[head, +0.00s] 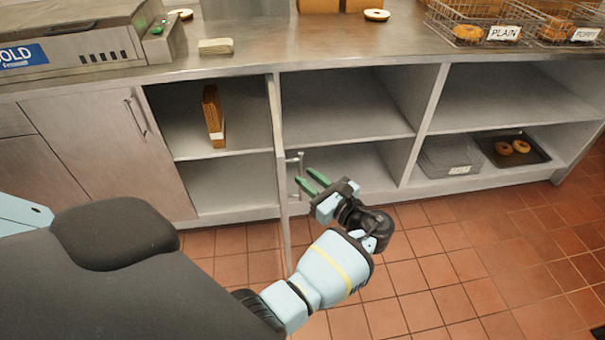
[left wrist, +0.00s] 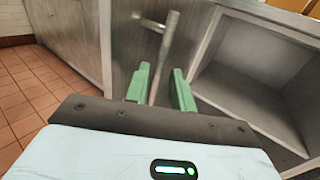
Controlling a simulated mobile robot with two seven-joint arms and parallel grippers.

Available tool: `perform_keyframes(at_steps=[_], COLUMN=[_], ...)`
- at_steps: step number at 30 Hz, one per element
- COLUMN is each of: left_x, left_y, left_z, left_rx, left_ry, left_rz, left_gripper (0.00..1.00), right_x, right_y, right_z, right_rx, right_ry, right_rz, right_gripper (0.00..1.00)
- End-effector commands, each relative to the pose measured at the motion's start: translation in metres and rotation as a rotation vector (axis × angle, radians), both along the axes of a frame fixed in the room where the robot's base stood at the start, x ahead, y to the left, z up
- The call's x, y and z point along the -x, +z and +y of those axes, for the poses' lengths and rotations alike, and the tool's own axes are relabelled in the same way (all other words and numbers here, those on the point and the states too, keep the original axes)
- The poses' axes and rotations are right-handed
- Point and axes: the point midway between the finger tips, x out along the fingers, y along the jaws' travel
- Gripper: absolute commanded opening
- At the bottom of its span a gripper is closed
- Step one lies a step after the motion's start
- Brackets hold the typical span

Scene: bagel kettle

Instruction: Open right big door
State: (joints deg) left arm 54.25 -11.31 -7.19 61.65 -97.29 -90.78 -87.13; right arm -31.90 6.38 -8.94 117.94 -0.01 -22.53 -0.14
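The right big door (head: 283,190) stands swung out from the counter front, seen nearly edge-on in the head view. The compartment to its left is exposed. Its metal bar handle (head: 296,161) is on the face turned right. My left gripper (head: 309,182) is on that right side, close to the handle, with its green fingers pointing toward the door. In the left wrist view the fingers are apart, and the handle bar (left wrist: 166,50) runs down into the space between them. Whether a finger touches the bar I cannot tell. My right gripper is not in view.
A closed cabinet door (head: 95,135) is at left. A brown box (head: 213,116) stands on the exposed shelf. Open shelves right of the door hold a dark tray (head: 540,158) with bagels and a grey bin (head: 432,165). The tiled floor (head: 440,270) is clear.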

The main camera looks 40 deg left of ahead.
Motion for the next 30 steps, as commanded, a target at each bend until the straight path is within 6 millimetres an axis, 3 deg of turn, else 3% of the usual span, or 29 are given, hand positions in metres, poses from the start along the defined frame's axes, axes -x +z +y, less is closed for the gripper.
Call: perform_keyframes(at_steps=[4,10,27,30], left_x=[0.004,0.008,0.009,0.013], left_y=[-0.001,0.000,0.000,-0.011], left_z=[-0.024,-0.042,-0.044,-0.042], left_rx=[0.002,0.000,0.001,0.022], left_ry=[-0.002,-0.001,0.000,-0.008], left_rz=[0.001,0.000,-0.001,-0.003], left_gripper=[0.25,0.25,0.25,0.25], right_x=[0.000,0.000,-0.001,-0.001], right_y=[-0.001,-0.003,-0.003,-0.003], right_z=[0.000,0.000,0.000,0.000], right_rx=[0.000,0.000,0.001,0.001], right_ry=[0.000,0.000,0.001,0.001], right_rz=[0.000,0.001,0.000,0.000], right_gripper=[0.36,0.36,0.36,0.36])
